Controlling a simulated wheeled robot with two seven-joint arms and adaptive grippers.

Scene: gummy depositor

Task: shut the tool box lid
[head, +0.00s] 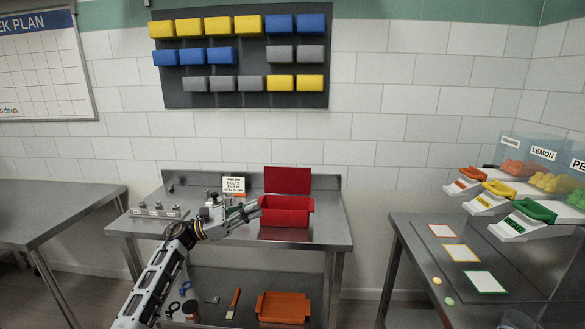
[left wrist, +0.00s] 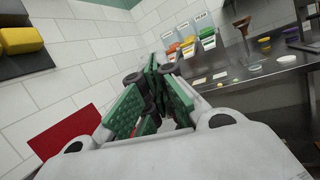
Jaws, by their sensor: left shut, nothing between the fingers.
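The red tool box (head: 287,217) stands on the steel workbench in the head view. Its red lid (head: 287,180) is raised upright at the back of the box, so the box is open. In the left wrist view the red lid (left wrist: 66,135) shows at the lower left, partly hidden behind the gripper. My left gripper (head: 252,209) is at the left side of the box, close to its wall; I cannot tell whether it touches. Its green-padded fingers (left wrist: 150,100) are shut with nothing between them. My right gripper is not in view.
The workbench (head: 335,232) also holds a small sign (head: 233,184) and a grey block with fittings (head: 158,213) left of the box. An orange tray (head: 283,306) is on the lower shelf. Gummy dispensers (head: 525,219) stand at the right. The bench right of the box is clear.

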